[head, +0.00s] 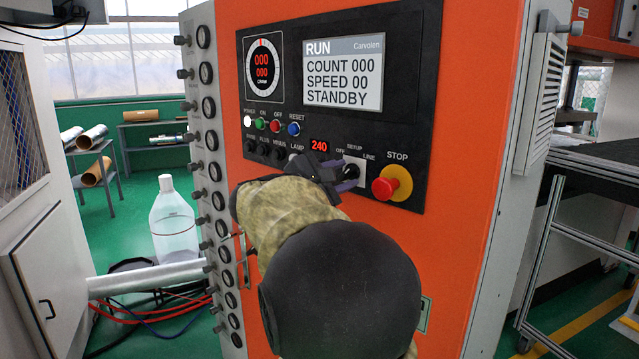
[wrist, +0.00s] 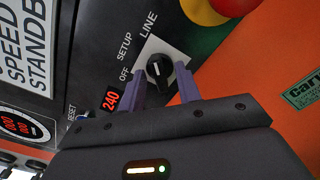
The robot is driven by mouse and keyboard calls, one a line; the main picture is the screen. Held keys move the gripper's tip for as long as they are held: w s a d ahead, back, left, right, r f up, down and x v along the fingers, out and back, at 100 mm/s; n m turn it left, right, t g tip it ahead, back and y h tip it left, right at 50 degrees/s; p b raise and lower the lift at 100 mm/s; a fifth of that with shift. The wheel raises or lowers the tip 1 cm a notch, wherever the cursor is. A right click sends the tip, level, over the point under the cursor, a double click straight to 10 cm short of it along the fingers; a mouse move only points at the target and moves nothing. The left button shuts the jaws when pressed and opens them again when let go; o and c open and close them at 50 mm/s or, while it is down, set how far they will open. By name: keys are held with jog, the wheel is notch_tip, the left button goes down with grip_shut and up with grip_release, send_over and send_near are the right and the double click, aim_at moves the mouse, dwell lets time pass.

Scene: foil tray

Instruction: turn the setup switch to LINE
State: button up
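The setup switch (wrist: 158,70) is a black knob on a pale square plate, with OFF, SETUP and LINE printed around it. In the head view the switch (head: 351,171) sits on the black control panel (head: 400,140), left of the STOP button and partly hidden by my gripper. My gripper (wrist: 161,75) is open, its two purple fingers one on each side of the knob. I cannot tell whether they touch it. A small pale mark shows on the knob, but which label it points to is unclear. In the head view my gripper (head: 338,177) is at the panel.
The red STOP button (head: 383,188) on its yellow base is close to the right of the switch. A red 240 display (head: 319,146) is close to the left. The machine's screen (head: 343,73) reads RUN and STANDBY. A vent box (head: 541,95) juts out at right.

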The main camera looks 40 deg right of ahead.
jog(key=s+a+b, duration=0.1)
jog(key=s+a, duration=0.2)
jog(key=a, duration=1.4)
jog(key=shift+w, duration=0.1)
notch_tip(320, 180, down, 22)
jog(key=s+a+r+y, duration=0.1)
jog(key=s+y, duration=0.1)
jog(key=y, duration=0.6)
jog(key=s+a+f+m+y, duration=0.4)
jog(key=a+f+m+y, duration=0.1)
jog(key=f, duration=0.4)
jog(key=s+a+f+m+y, duration=0.4)
jog(key=a+f+m+y, duration=0.15)
jog(key=f, duration=0.35)
notch_tip(320, 180, up, 14)
jog(key=p, duration=1.3)
jog(key=shift+f+h, duration=0.2)
jog(key=shift+h, duration=0.15)
